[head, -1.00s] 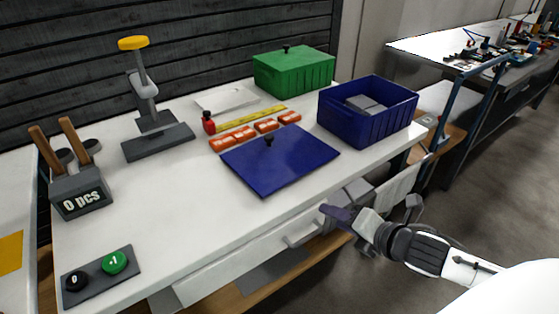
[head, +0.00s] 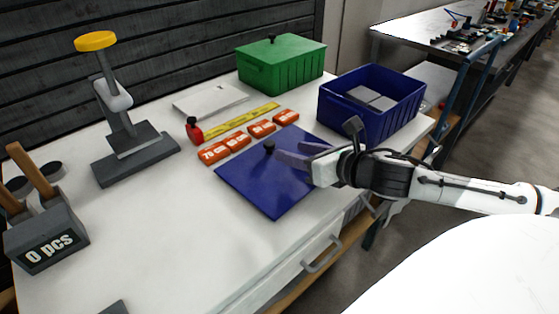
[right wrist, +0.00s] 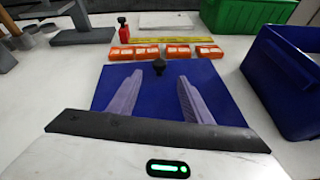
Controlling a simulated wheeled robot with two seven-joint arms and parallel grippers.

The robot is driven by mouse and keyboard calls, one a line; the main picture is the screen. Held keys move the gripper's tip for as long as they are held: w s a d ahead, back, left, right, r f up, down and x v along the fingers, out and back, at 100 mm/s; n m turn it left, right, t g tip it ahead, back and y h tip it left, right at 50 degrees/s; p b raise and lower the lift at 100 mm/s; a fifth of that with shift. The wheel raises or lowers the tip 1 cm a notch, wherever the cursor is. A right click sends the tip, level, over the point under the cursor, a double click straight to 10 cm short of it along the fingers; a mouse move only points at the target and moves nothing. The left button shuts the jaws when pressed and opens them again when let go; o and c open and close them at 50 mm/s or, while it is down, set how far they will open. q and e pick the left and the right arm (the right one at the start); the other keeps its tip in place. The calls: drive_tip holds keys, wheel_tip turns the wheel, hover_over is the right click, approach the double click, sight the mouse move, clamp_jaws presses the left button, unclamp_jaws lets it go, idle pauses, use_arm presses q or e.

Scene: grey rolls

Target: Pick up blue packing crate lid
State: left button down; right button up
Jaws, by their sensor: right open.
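The blue packing crate lid (head: 262,189) lies flat on the white table, with a small black knob (head: 269,147) standing up near its far side. My right gripper (head: 283,152) is over the lid, its fingers pointing at the knob. In the right wrist view the right gripper (right wrist: 157,88) is open, its two fingers apart over the lid (right wrist: 150,109). The knob (right wrist: 159,66) stands just beyond the fingertips, about midway between them, and nothing is held. The near edge of the lid is hidden in the wrist view. My left gripper is not in view.
The open blue crate (head: 370,120) with grey blocks inside stands right of the lid. A green lidded crate (head: 282,66) is at the back.

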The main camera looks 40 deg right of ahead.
sight(272, 144)
drive_tip(key=shift+b+x, duration=0.3)
drive_tip(key=shift+x, duration=1.4)
drive_tip(key=shift+w+f, duration=0.1)
drive_tip(key=shift+w, duration=0.55)
drive_tip(key=shift+x, duration=2.05)
drive_tip(key=shift+a, duration=0.1)
clamp_jaws()
